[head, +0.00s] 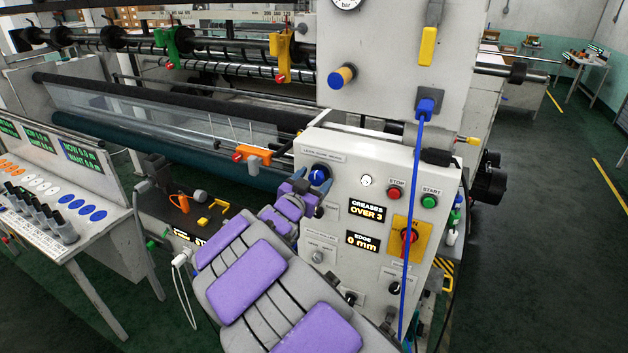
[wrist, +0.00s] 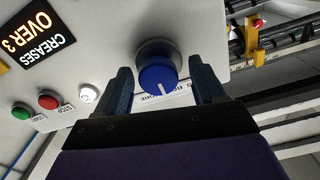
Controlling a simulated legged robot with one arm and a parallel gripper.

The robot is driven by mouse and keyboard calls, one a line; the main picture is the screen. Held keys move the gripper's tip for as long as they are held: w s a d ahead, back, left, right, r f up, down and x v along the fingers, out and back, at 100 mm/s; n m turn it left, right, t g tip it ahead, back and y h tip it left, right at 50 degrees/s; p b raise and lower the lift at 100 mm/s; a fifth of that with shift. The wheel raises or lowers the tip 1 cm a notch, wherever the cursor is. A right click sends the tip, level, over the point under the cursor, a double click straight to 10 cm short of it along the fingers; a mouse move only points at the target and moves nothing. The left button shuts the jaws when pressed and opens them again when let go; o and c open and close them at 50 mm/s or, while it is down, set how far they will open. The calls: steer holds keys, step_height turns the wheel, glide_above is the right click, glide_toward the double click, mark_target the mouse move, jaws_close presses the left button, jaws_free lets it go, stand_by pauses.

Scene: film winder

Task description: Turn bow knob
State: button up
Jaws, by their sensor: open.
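The blue knob (head: 319,174) sits near the top left of the white control panel (head: 340,146), under a label strip. In the wrist view the knob (wrist: 157,76) is round and blue with a white pointer line and a dark grey base. My gripper (head: 313,184) is at the knob in the head view. In the wrist view my gripper (wrist: 164,88) is open, with one dark finger on each side of the knob. A gap shows between the knob and each finger. Part of the label beneath the knob is hidden by my gripper.
On the panel are a red stop button (head: 393,193), a green start button (head: 429,202), a white button (head: 366,181) and a red-and-yellow switch (head: 409,237). A blue cable (head: 412,190) hangs down the panel's front. An orange-handled clamp (head: 253,153) is left of the panel.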

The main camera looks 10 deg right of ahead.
steer(key=shift+w+d, duration=0.2)
steer(key=shift+c, duration=0.2)
steer(key=c, duration=1)
steer(key=shift+r, duration=0.1)
steer(key=shift+r+n+p, duration=0.1)
steer(key=shift+n+p, duration=0.2)
steer(key=shift+p, duration=0.55)
